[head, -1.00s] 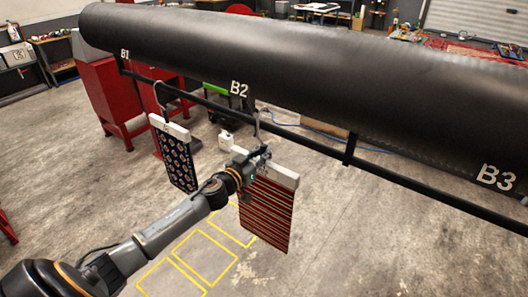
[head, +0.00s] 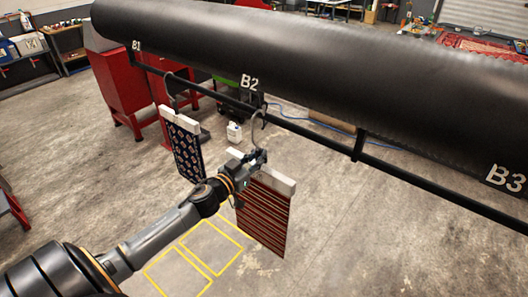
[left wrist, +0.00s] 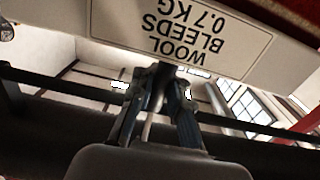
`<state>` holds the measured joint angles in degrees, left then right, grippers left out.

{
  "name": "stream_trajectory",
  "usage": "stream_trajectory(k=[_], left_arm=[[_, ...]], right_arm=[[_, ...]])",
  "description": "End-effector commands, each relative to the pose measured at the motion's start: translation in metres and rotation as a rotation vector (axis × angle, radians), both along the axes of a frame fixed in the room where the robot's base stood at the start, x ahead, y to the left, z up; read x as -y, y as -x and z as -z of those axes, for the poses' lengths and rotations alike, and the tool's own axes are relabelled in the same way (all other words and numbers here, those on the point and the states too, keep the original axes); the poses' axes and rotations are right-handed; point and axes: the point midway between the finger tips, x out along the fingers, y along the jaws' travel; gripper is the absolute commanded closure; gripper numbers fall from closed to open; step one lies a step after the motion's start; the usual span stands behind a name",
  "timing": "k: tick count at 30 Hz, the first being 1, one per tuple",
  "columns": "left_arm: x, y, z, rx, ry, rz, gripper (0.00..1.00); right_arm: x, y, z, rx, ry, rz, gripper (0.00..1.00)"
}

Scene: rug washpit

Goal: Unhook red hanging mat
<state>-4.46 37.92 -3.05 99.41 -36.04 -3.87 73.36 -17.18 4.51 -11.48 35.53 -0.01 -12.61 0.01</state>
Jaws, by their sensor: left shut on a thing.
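The red striped mat (head: 264,217) hangs from a white hanger bar (head: 284,184) below the black rail near B2. Its thin grey hook (head: 255,128) rises from the bar to the rail. I cannot tell whether the hook touches the rail. My left gripper (head: 257,158) is shut on the lower hook, just above the bar. In the left wrist view, the fingers (left wrist: 157,100) close around a thin stem next to the white bar (left wrist: 262,62), whose upside-down label reads "WOOL BLEEDS 0.7 KG". My right gripper is not in view.
The black rail (head: 310,134) runs under a big black roller (head: 330,75) marked B1, B2 and B3. A dark patterned mat (head: 187,153) hangs close on the left near B1. Yellow floor outlines (head: 211,247) lie below. The floor at right is open.

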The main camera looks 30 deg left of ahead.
Motion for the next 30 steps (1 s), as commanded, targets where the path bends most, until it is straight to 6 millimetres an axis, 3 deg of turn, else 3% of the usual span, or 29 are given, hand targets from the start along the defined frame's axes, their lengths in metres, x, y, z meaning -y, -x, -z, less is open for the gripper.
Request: stream_trajectory(k=[30], left_arm=[[-0.005, 0.071, -0.001, 0.001, 0.004, 0.001, 1.0]], right_arm=[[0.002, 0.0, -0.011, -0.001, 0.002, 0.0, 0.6]])
